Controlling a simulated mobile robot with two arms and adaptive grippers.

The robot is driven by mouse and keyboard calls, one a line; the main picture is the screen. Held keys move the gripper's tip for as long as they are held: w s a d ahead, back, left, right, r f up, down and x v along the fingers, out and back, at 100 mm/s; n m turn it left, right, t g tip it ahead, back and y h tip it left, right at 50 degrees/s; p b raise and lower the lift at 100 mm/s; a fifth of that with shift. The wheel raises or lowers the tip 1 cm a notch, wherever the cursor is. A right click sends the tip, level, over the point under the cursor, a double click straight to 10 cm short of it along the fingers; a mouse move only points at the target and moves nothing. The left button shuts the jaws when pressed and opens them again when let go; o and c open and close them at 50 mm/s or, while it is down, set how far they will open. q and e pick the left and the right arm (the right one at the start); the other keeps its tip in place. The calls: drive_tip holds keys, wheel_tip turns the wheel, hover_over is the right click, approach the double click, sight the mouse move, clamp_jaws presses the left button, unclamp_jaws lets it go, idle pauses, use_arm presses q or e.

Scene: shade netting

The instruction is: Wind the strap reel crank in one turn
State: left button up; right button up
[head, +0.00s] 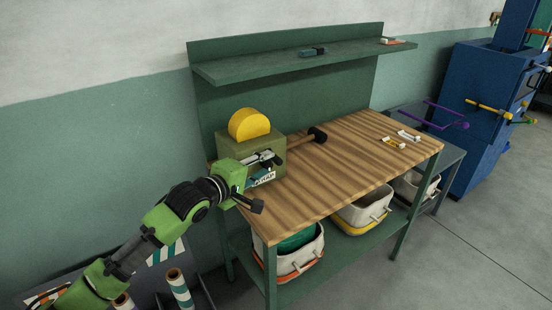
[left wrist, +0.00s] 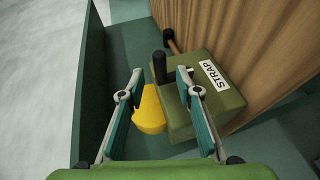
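The strap reel is a green box (head: 282,143) with a yellow rounded drum (head: 249,124) on top and a white STRAP label. It stands at the left end of the workbench. In the left wrist view the box (left wrist: 205,105) and drum (left wrist: 150,108) lie beyond my fingers. A black upright crank knob (left wrist: 160,66) shows in the gap between my fingertips, with space on both sides. My left gripper (head: 267,168) is in front of the box; its fingers are spread in the left wrist view (left wrist: 159,74). The crank arm is mostly hidden. My right gripper is out of view.
A mallet (head: 317,135) lies on the wooden bench top (head: 350,165) behind the reel. Small tools (head: 409,136) lie at the right end. A green shelf (head: 290,65) overhangs the back. The middle of the bench is clear.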

sight(273, 160)
use_arm(q)
drive_tip(key=shift+x, duration=3.3)
clamp_jaws()
